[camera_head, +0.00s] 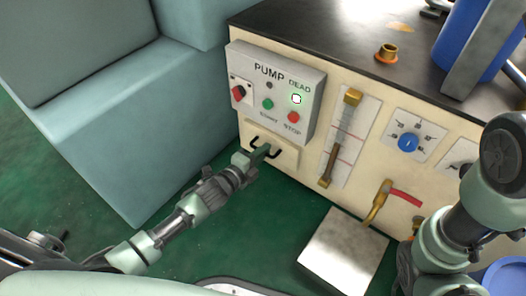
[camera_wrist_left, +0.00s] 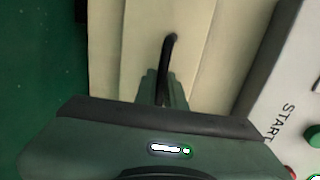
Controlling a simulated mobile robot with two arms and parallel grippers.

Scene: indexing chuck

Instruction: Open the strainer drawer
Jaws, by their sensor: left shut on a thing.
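The strainer drawer (camera_head: 288,158) is a cream panel with a black bar handle (camera_head: 254,141), low on the machine's front below the pump control box. My left gripper (camera_head: 265,150) reaches in from the left and is shut on the handle. In the left wrist view the black handle (camera_wrist_left: 168,55) runs down between the fingers, against the cream drawer front (camera_wrist_left: 130,40). Part of the handle is hidden by the fingers. My right arm shows at the right, but its gripper cannot be made out.
The pump control box (camera_head: 275,90) with buttons sits just above the drawer. A teal block (camera_head: 110,100) stands close on the left. A metal box (camera_head: 343,252) is on the green floor to the right, under a red-handled valve (camera_head: 400,195). Floor before the drawer is clear.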

